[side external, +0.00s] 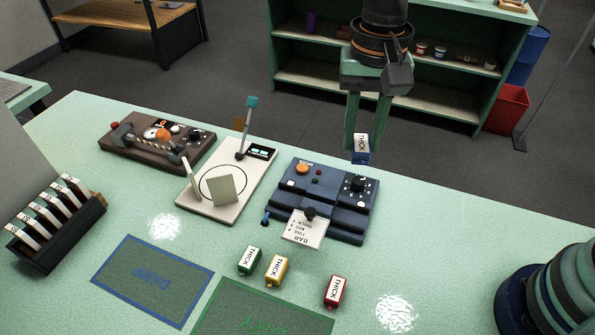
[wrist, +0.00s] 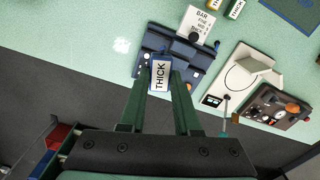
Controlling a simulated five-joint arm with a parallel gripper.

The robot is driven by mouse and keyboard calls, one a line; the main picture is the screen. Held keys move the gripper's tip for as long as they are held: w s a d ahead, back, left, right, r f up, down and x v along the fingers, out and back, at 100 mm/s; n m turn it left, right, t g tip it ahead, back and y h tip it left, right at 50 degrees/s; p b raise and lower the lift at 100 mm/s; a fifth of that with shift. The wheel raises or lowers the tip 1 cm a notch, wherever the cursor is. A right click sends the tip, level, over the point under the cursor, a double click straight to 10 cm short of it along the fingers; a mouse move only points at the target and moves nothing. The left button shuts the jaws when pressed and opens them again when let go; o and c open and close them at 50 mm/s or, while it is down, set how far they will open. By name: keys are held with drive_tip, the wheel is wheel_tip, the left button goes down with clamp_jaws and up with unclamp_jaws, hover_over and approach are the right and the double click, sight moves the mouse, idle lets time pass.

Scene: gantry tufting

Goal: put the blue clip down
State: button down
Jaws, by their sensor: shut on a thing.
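The blue clip (side external: 361,150) has a white label reading THICK. It also shows in the wrist view (wrist: 160,75), between the fingertips. My gripper (side external: 357,140) has green fingers and is shut on the blue clip. It holds the clip up in the air, near the back edge of the green table (side external: 440,240), behind and to the right of the dark blue machine in the side view. In the wrist view the clip overlaps the picture of that machine. Nothing visible touches the clip from below.
The dark blue machine (side external: 322,228) carries a BAR card (side external: 304,229). Green (side external: 250,260), yellow (side external: 276,270) and red (side external: 336,291) clips stand in front. A white-plate device (side external: 215,204), a brown machine (side external: 128,152) and a rack (side external: 62,240) stand left. The table's right is mostly clear.

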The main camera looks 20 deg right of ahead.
drive_tip(key=w+d+f+n, duration=0.2)
drive_tip(key=d+n, duration=0.4)
drive_tip(key=d, duration=1.5)
wheel_tip(320, 180, up, 3)
drive_tip(key=m, duration=0.9)
hover_over(306, 281)
drive_tip(key=shift+f, duration=0.15)
wheel_tip(306, 281, down, 20)
drive_tip(key=shift+r, duration=0.15)
